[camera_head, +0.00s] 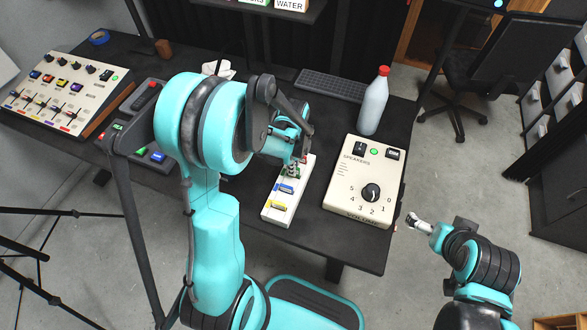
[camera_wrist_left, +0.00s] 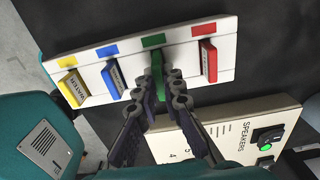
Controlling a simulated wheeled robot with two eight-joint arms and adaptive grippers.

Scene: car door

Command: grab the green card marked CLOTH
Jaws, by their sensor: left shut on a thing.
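A white holder (camera_head: 270,215) on the dark table carries upright cards in a row. In the left wrist view, the holder (camera_wrist_left: 190,50) shows a yellow card (camera_wrist_left: 72,86), a blue card (camera_wrist_left: 114,82), a green card (camera_wrist_left: 158,66) and a red card (camera_wrist_left: 208,60), each beside a patch of its own colour. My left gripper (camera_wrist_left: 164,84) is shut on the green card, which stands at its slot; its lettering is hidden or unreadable. In the head view my left gripper (camera_head: 298,163) is over the far part of the holder. My right gripper (camera_head: 418,223) hangs off the table's right side; its jaws are unclear.
A speakers box (camera_head: 340,195) with a knob stands right of the holder. A grey bottle (camera_head: 373,103) with a red cap and a keyboard (camera_head: 332,85) are behind. A slider panel (camera_head: 60,90) is at far left. Open floor lies right of the table.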

